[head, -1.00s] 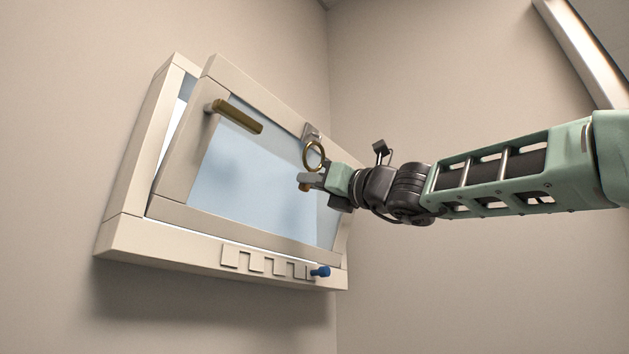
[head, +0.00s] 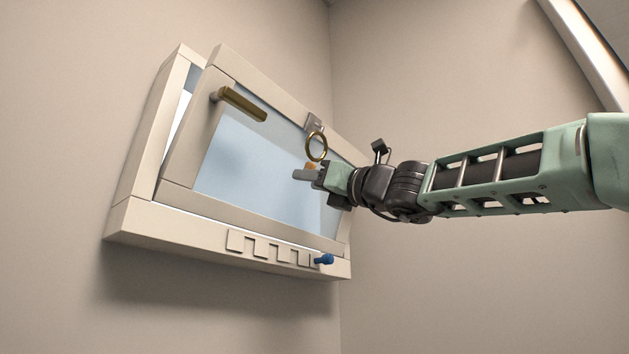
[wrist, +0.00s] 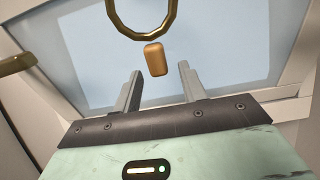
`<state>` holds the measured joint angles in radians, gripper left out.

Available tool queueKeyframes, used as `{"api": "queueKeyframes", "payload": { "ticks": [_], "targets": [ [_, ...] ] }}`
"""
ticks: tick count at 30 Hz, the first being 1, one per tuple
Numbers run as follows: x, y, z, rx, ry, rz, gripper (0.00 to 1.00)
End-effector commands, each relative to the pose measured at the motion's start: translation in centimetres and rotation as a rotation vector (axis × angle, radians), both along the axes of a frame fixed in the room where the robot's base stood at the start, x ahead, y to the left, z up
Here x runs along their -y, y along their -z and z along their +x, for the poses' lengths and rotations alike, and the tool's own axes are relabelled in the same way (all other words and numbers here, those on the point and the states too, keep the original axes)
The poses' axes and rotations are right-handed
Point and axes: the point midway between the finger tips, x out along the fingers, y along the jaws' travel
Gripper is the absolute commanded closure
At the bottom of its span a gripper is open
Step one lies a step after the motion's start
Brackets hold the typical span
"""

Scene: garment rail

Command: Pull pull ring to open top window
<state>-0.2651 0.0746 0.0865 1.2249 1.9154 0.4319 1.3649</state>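The top window's pale sash (head: 180,160) leans out from its frame (head: 135,180) at the top, with a gap along its left side. A brass pull ring (head: 317,146) hangs from a small bracket at the sash's upper edge; its lower part shows at the top of the wrist view (wrist: 142,36). A small orange tab (wrist: 155,59) appears just below the ring, also in the head view (head: 311,166). My gripper (head: 302,174) is below the ring. In the wrist view its fingers (wrist: 157,80) are apart, with nothing between them; the tab appears past their tips.
A brass handle (head: 240,103) sticks out at the sash's upper left. A blue knob (head: 324,259) and several square plates (head: 262,247) are on the frame's lower ledge. The side wall (head: 430,90) stands to the right. The space below the window is clear.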

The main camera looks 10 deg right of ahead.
Motion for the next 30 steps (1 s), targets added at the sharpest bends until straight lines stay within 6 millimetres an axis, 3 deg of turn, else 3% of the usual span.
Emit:
{"api": "queueKeyframes", "payload": {
  "ticks": [11,30],
  "targets": [
    [1.0,0.8,-1.0,0.002,0.001,0.001,0.58],
    [9.9,6.2,-9.9,0.001,0.001,0.0,0.58]
  ]
}}
